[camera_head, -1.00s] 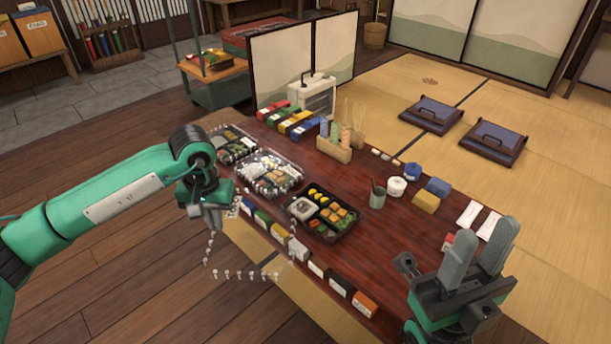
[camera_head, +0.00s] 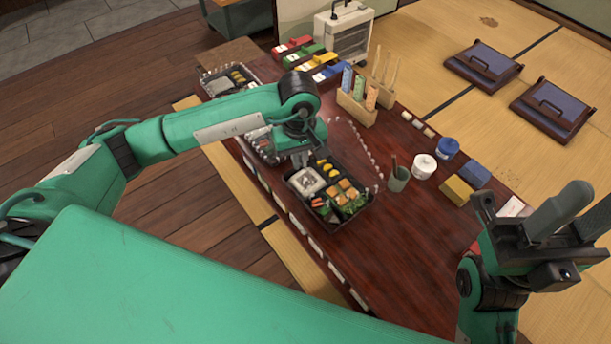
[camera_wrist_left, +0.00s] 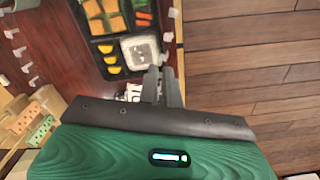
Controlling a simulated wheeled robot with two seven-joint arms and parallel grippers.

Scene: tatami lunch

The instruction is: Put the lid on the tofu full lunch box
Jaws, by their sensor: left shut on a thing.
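The tofu lunch box is a black tray (camera_head: 325,219) on the table, with a white tofu block (camera_head: 306,183), yellow pieces, orange-brown squares and greens. It also shows in the left wrist view, where the tofu (camera_wrist_left: 141,50) is near the fingertips. The clear lid (camera_head: 360,150) shows mainly as rows of small whitish tabs, also seen in the wrist view (camera_wrist_left: 18,52). My left gripper (camera_head: 300,160) is shut on the lid's edge, with the lid over or just above the box; I cannot tell whether they touch.
Another filled box (camera_head: 222,86) stands to the left, with one more partly behind my left arm. A wooden holder (camera_head: 356,108), grey cup (camera_head: 398,180), white roll (camera_head: 424,167) and yellow block (camera_head: 457,191) stand farther right. Bare tabletop (camera_head: 420,240) lies right of the tofu box.

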